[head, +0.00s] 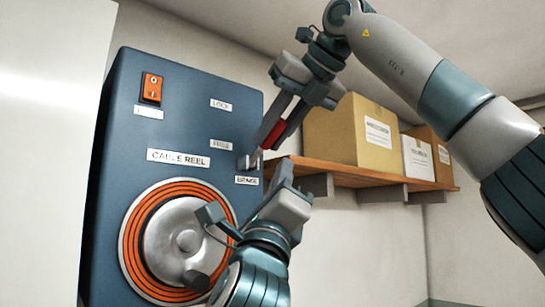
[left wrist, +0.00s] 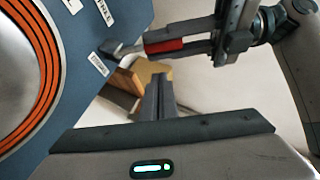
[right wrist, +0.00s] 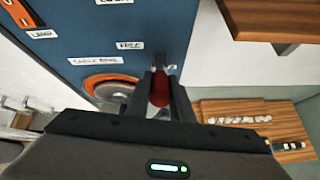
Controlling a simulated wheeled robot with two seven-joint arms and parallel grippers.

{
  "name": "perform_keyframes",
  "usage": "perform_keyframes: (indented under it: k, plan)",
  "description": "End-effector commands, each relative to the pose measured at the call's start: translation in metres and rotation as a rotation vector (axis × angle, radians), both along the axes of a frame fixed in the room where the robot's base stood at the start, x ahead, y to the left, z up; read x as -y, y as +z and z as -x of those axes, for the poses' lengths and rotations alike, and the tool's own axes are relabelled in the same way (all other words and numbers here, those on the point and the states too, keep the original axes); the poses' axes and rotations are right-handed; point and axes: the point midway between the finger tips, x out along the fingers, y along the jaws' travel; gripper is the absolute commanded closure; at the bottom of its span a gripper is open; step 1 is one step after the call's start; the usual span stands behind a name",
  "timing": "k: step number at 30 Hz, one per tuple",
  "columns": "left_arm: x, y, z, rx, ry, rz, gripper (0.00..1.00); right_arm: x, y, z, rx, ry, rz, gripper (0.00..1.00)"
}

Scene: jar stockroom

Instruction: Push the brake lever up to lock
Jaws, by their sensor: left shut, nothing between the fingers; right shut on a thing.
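The brake lever has a red handle (head: 274,134) on a grey arm at the right edge of the blue cable reel panel (head: 190,125), beside the "FREE" and "BRAKE" labels. My right gripper (head: 279,125) comes from above and is shut on the red handle, which also shows between its fingers in the right wrist view (right wrist: 160,88). In the left wrist view the red grip (left wrist: 165,46) lies level beyond my left fingers. My left gripper (head: 281,182) is shut and empty, below the lever and apart from it. The "LOCK" label (head: 221,104) is higher on the panel.
A wooden shelf (head: 375,176) with cardboard boxes (head: 350,135) stands close to the right of the lever. The orange-ringed reel (head: 180,240) with its crank is low on the panel, left of my left gripper. An orange rocker switch (head: 151,87) is at upper left.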

Motion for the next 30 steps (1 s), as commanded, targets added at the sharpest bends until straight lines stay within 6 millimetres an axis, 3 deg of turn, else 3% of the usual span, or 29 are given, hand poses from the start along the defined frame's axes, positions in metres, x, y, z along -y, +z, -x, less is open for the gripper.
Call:
perform_keyframes:
  k: [3, 9, 23, 30]
  plan:
    - [-0.008, 0.016, -0.005, 0.002, 0.001, 0.001, 1.00, 0.001, 0.002, 0.000, 0.003, -0.002, -0.002, 1.00]
    - [-0.016, 0.030, -0.011, 0.001, 0.001, 0.000, 1.00, 0.001, 0.001, 0.000, 0.003, -0.002, -0.002, 1.00]
    - [-0.018, 0.034, -0.013, 0.000, 0.000, 0.000, 1.00, 0.001, 0.001, 0.000, 0.002, -0.002, -0.002, 1.00]
    - [-0.023, 0.047, -0.016, 0.003, 0.005, 0.001, 1.00, 0.000, 0.000, 0.000, -0.001, -0.001, 0.001, 1.00]
